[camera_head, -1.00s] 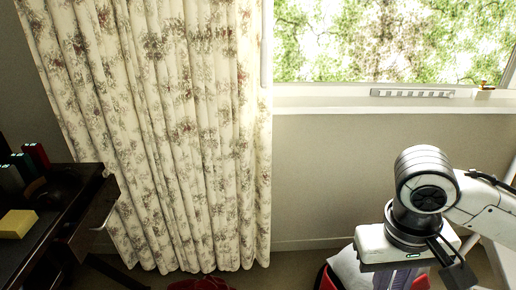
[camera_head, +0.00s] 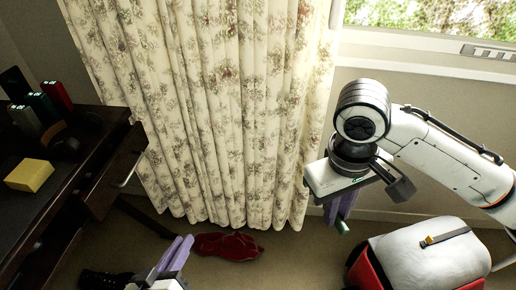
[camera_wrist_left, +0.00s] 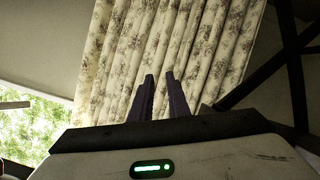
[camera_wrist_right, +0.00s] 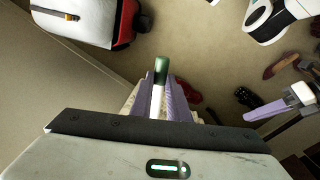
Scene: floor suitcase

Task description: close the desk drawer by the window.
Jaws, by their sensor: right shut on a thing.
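The dark desk (camera_head: 95,118) stands at the left in the head view. Its drawer (camera_head: 112,185) is pulled out toward the curtain, with a pale metal handle (camera_head: 128,169) on its front. My left gripper (camera_head: 182,243) is low in the head view, right of and below the drawer, not touching it. In the left wrist view its purple fingers (camera_wrist_left: 162,80) are apart with nothing between them.
A yellow block (camera_head: 29,175) and several upright dark and red items are on the desk. A floral curtain (camera_head: 215,100) hangs behind. A red-and-white suitcase-like thing (camera_head: 425,258) stands at the lower right. Bare carpet lies between.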

